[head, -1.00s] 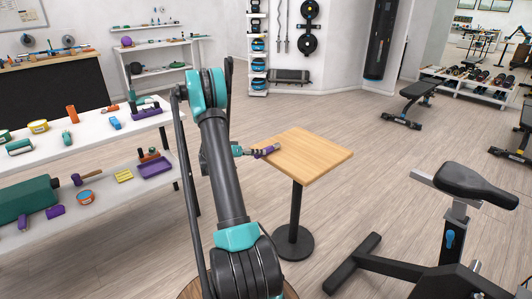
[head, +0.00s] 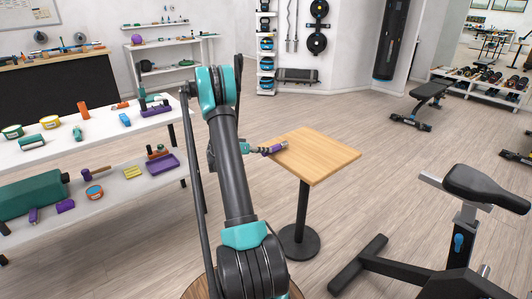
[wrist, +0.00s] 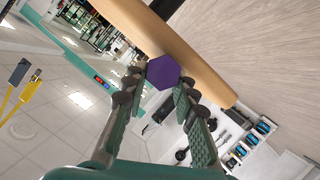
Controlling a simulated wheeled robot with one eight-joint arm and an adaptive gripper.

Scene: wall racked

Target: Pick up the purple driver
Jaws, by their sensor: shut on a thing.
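The purple driver (head: 273,150) is at the left edge of the small wooden table in the head view. In the wrist view its purple hexagonal end (wrist: 163,72) faces the camera between the fingertips. My gripper (head: 262,150) reaches the table edge from the left and is shut on the driver; it also shows in the wrist view (wrist: 158,88). The far part of the driver is hidden behind its end in the wrist view. I cannot tell whether it touches the tabletop.
The wooden table (head: 325,160) is otherwise bare and stands on one post. A white two-level rack (head: 100,135) with several tools is at left. An exercise bike (head: 465,230) stands at right. Open floor lies behind the table.

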